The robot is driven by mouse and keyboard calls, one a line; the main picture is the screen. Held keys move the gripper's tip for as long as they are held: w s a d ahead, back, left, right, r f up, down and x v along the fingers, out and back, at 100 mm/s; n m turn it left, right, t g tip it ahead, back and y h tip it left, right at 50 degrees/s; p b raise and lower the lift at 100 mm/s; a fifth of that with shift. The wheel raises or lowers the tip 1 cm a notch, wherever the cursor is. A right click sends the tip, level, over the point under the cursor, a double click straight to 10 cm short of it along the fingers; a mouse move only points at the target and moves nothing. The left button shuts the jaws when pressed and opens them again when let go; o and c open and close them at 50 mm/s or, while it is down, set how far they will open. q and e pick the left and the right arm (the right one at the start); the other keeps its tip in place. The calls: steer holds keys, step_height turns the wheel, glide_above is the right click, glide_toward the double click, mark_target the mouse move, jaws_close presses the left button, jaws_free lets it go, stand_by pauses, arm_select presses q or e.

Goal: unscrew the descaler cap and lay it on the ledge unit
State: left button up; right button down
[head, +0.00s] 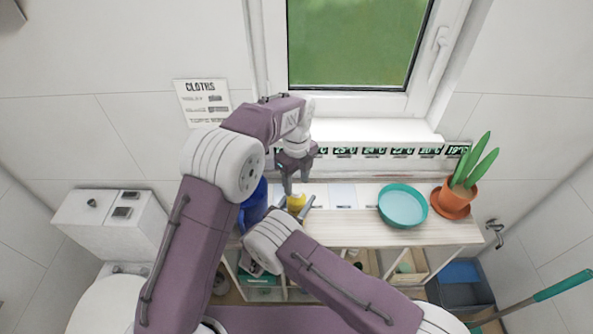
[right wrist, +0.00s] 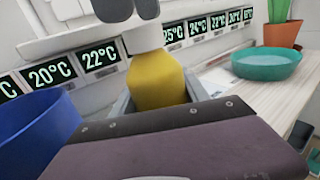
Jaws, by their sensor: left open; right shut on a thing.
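The descaler is a yellow bottle (head: 296,202) with a white cap (right wrist: 143,38). It stands upright at the ledge unit (head: 345,231), a wooden-topped shelf. My right gripper (head: 296,205) is shut on the bottle's body, which shows in the right wrist view (right wrist: 155,80). My left gripper (head: 294,188) points down from above and is open. Its dark fingertips (right wrist: 128,10) show at the top of the right wrist view, right by the cap. The cap is hidden in the head view, and whether the fingertips touch it is unclear.
A blue container (head: 254,203) stands left of the bottle. A teal bowl (head: 403,206) and a potted plant (head: 454,198) stand to the right on the unit. Temperature labels (head: 374,151) line the back. The top between bottle and bowl has free room.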

arm_select(q)
steer(key=shift+f, duration=1.25)
jaws_close()
steer(key=n, duration=0.5)
steer(key=shift+r+n, duration=0.1)
steer(key=shift+n, duration=0.3)
steer(key=n, duration=0.9)
steer(key=shift+n, duration=0.3)
steer(key=n, duration=0.9)
steer(key=shift+n, duration=0.4)
steer(key=n, duration=0.5)
steer(key=shift+r+n, duration=0.1)
steer(key=shift+n, duration=0.3)
steer(key=n, duration=0.5)
steer(key=shift+w, duration=0.1)
